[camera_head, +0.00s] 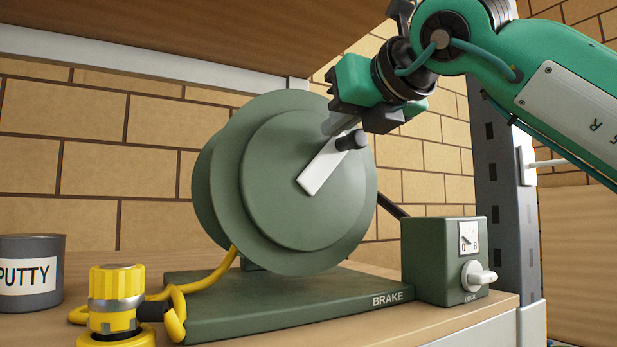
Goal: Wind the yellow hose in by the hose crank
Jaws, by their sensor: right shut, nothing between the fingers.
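The dark green hose reel (295,185) stands on a green base on a wooden shelf. The white hose crank (324,169) crosses the drum's face, pointing up and right, with a black knob (351,140) at its outer end. The yellow hose (212,277) comes from under the drum and loops left to a yellow connector (117,297) at the shelf's front. My right gripper (335,124) is at the top right of the drum, close to the knob. Its fingers are shut and empty; I cannot tell whether they touch the knob. My left gripper is out of view.
A green brake box (428,262) with a small dial and a white lock knob (478,276) stands right of the reel. A grey putty tin (32,272) is at the far left. A metal upright (502,190) stands at the right, and a shelf (200,35) overhangs above.

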